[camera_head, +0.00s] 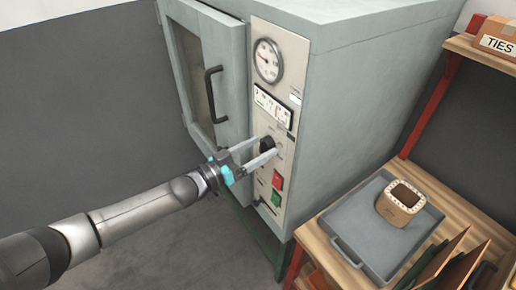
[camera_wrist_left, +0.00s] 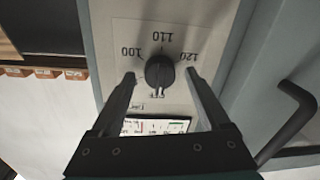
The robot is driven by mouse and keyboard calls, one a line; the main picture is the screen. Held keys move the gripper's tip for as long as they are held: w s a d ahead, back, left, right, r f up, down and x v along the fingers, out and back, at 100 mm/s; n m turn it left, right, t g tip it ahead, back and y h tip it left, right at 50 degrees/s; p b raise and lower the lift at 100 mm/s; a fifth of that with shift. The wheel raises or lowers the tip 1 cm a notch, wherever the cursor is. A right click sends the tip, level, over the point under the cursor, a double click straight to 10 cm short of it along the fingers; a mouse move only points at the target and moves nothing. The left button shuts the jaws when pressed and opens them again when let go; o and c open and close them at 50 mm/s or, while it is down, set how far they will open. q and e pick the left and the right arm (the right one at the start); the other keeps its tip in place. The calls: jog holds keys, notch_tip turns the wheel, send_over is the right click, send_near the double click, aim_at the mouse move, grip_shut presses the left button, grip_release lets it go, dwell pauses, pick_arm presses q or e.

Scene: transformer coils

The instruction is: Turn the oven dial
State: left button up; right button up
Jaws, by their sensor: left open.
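The oven (camera_head: 345,75) is a grey-green cabinet with a pale control panel on its front. Its black dial (camera_head: 266,144) sits mid-panel, below a display and above a red and a green button. In the left wrist view the dial (camera_wrist_left: 160,73) has marks 100, 110 and 120 around it, and the view looks upside down. My left gripper (camera_head: 263,152) is open at the panel. Its fingers (camera_wrist_left: 160,78) stand on either side of the dial, with a visible gap on each side. My right gripper is not in view.
A round gauge (camera_head: 267,61) is at the panel's top. The oven door (camera_head: 208,70) with its dark handle (camera_head: 212,95) is left of the panel. A wooden bench at right holds a grey tray (camera_head: 352,222) with a coil (camera_head: 401,203). A TIES box (camera_head: 496,37) is on a shelf.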

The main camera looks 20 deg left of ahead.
pick_arm(q)
grip_shut()
dwell(0.7)
